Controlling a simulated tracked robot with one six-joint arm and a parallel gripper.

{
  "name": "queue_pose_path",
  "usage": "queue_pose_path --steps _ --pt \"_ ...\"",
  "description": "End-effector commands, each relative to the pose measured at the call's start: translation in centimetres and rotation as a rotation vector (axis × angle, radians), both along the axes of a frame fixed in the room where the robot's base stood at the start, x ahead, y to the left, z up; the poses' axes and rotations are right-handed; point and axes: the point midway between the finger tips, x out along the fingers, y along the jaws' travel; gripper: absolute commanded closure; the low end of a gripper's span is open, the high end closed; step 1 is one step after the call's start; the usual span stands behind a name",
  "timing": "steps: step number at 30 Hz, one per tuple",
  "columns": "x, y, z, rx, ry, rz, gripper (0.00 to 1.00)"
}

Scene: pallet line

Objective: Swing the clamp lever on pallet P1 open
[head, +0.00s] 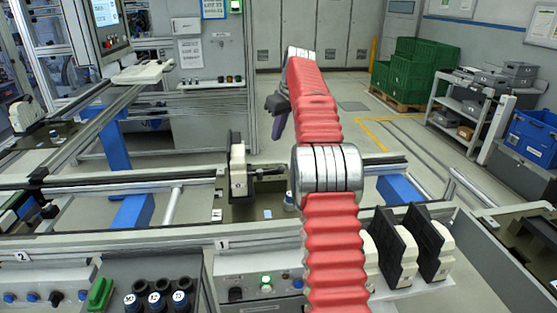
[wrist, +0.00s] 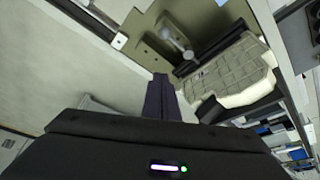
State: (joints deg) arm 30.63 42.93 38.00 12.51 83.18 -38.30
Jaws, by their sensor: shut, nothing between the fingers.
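The olive pallet (head: 240,212) at the station labelled 1 lies on the rail line in the middle of the head view, partly behind my arm. In the wrist view the pallet (wrist: 205,22) fills the top, tilted. A grey rod with a round end, which looks like the clamp lever (wrist: 180,40), shows on it. A cream part with a black edge (head: 238,172) stands on the pallet; it also shows in the wrist view (wrist: 232,76). My gripper (head: 280,130) is raised beyond and above the pallet, its purple fingers (wrist: 161,80) shut, empty and apart from the lever.
Cream and black parts (head: 405,245) stand on the bench right of my arm. A machine with a screen (head: 105,25) stands behind left. Green crates (head: 415,70) and a trolley (head: 470,110) are back right.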

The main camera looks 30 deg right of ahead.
Motion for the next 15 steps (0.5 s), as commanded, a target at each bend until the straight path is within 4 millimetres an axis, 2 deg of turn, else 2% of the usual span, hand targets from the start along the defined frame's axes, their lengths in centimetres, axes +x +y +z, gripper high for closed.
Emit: queue_pose_path --steps 8,15 --pt "0.2 0.1 -0.4 0.000 0.000 0.000 1.00" --pt "1.0 0.3 -2.8 0.001 0.003 0.001 1.00"
